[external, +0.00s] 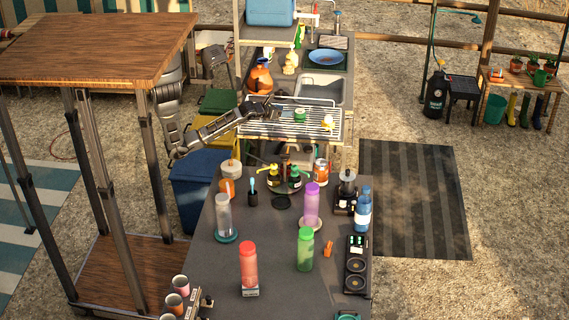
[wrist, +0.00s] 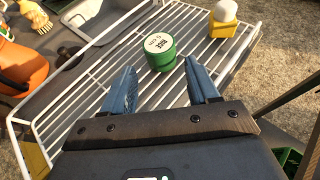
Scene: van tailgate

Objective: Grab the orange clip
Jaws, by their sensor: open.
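A small orange object that looks like the clip (external: 328,248) lies on the dark table in the external view, just right of the green bottle (external: 305,249). It does not show in the wrist view. My gripper (external: 272,109) is well away from it, over the wire dish rack (external: 293,126) at the back. In the wrist view my gripper (wrist: 159,68) has its two blue fingers apart with nothing held between them. A green tin with a white lid (wrist: 161,50) stands on the rack just beyond the fingertips.
A yellow holder with a white egg-like top (wrist: 228,22) is also on the rack. Around the clip stand a purple bottle (external: 311,205), a red bottle (external: 248,265) and a black two-ring hob (external: 356,267).

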